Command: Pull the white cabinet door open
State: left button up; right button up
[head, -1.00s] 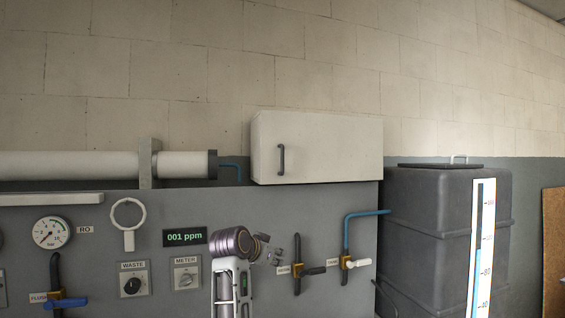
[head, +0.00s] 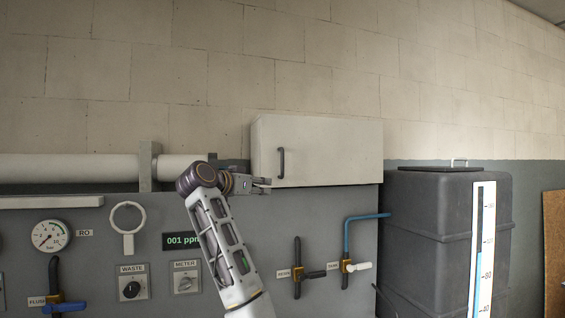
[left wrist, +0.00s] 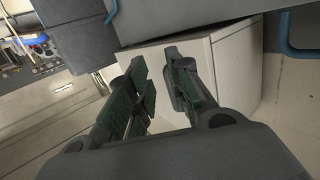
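The white cabinet (head: 325,150) hangs on the wall at the top of the grey panel. Its door looks closed, with a dark vertical handle (head: 281,163) near the door's left edge. My left gripper (head: 264,185) is just below and left of the handle, at the cabinet's lower left corner. In the left wrist view the two fingers (left wrist: 155,62) stand apart with a gap and nothing seen between them. A white box-like surface (left wrist: 235,62), probably the cabinet, lies beyond them. The handle cannot be made out there. My right gripper is not in view.
A white horizontal pipe (head: 70,167) runs left of the cabinet. The panel below carries a gauge (head: 50,235), a ring holder (head: 128,222), knobs and valves (head: 297,268). A dark tank (head: 430,235) stands at right. The wall above is bare.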

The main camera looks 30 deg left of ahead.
pick_arm(q)
notch_tip(320, 180, up, 8)
jog(key=s+t+h, duration=0.1)
jog(key=s, duration=0.1)
jog(key=shift+a+m, duration=0.3)
jog(key=shift+a, duration=0.1)
jog(key=shift+f, duration=0.1)
jog(key=p, duration=0.3)
send_near(278, 160)
jog(key=w+d, duration=0.1)
jog(key=w, duration=0.1)
jog(key=w+d, duration=0.1)
jog(key=w, duration=0.1)
jog(key=w+d, duration=0.1)
jog(key=w, duration=0.1)
jog(key=shift+d+f, duration=0.2)
jog(key=shift+d, duration=0.2)
jog(key=shift+w+d+p, duration=0.1)
jog(key=shift+w+p, duration=0.3)
jog(key=shift+w, duration=0.6)
grip_shut()
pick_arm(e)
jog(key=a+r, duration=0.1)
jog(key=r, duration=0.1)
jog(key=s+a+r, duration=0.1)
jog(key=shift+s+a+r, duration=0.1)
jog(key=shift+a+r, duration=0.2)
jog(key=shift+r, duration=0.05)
